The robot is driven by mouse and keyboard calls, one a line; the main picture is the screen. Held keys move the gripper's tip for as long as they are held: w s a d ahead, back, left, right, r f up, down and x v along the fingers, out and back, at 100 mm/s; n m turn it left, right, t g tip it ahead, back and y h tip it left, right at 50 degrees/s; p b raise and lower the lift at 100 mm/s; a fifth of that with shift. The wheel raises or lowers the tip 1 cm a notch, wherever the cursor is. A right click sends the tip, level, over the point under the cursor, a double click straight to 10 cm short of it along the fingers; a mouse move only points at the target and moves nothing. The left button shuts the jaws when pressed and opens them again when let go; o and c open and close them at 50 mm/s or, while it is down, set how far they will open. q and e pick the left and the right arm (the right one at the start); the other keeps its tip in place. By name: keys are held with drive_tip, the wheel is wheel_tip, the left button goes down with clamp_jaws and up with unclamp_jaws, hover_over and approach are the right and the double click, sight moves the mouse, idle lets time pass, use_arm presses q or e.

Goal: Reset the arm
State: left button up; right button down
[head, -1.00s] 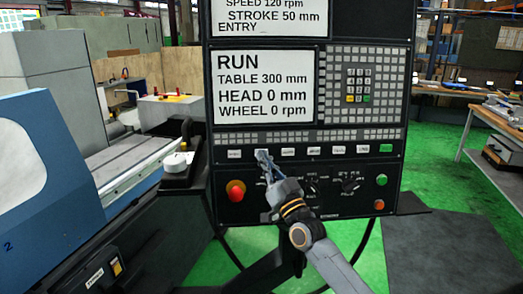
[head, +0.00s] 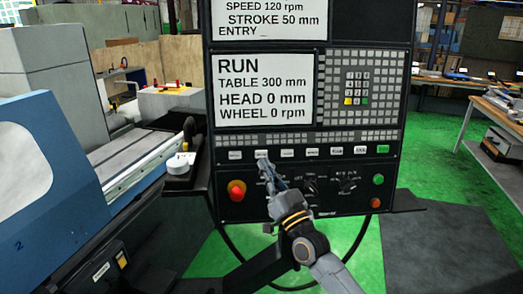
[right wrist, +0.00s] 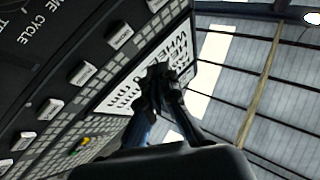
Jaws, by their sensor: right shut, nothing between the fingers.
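My right gripper (head: 265,164) is shut and empty in front of the black control panel (head: 230,60), in the head view. Its fingertips are just below the second button from the left (head: 262,155) in the row of white buttons. I cannot tell whether they touch the panel. In the right wrist view the closed fingers (right wrist: 160,78) point up past the tilted panel, over part of its display. The lower display (head: 265,90) reads RUN, TABLE 300 mm, HEAD 0 mm, WHEEL 0 rpm. My left gripper is out of view.
A red knob (head: 236,189) sits at the panel's lower left. A green button (head: 378,179) and an orange one (head: 376,202) are at its lower right. The blue and grey grinder (head: 60,180) stands to the left.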

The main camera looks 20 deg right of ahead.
drive_tip(key=shift+f, duration=0.1)
idle(0.4)
drive_tip(key=s+a+f+n+g, duration=0.1)
drive_tip(key=s+a+f+g, duration=0.25)
drive_tip(key=f, duration=0.35)
drive_tip(key=s+a+f+n+g, duration=0.1)
drive_tip(key=s+a+f+g, duration=0.15)
drive_tip(key=s+f, duration=0.3)
drive_tip(key=s+a+f+n+g, duration=0.1)
drive_tip(key=s+a+f+g, duration=0.1)
drive_tip(key=s+f+g, duration=0.35)
drive_tip(key=s+d+f+m+g+h, duration=0.1)
drive_tip(key=s+d+f+g+h, duration=0.15)
drive_tip(key=s+f, duration=0.45)
drive_tip(key=s+d+f+g+h, duration=0.1)
drive_tip(key=s+d+f+g, duration=0.15)
drive_tip(key=s, duration=0.75)
drive_tip(key=s+d+f+m+g+h, duration=0.1)
drive_tip(key=s+d+f+g+h, duration=0.2)
drive_tip(key=s, duration=0.6)
wheel_tip(320, 180, down, 29)
drive_tip(key=g+b, duration=0.1)
drive_tip(key=b, duration=0.3)
drive_tip(key=s+d+f+g+b, duration=0.1)
drive_tip(key=s+d+f+b, duration=0.2)
drive_tip(key=s+f, duration=1.4)
wheel_tip(320, 180, down, 4)
drive_tip(key=shift+s+d+r+n+y, duration=0.15)
drive_tip(key=shift+s+d+n+y, duration=0.15)
drive_tip(key=shift+s+y, duration=0.1)
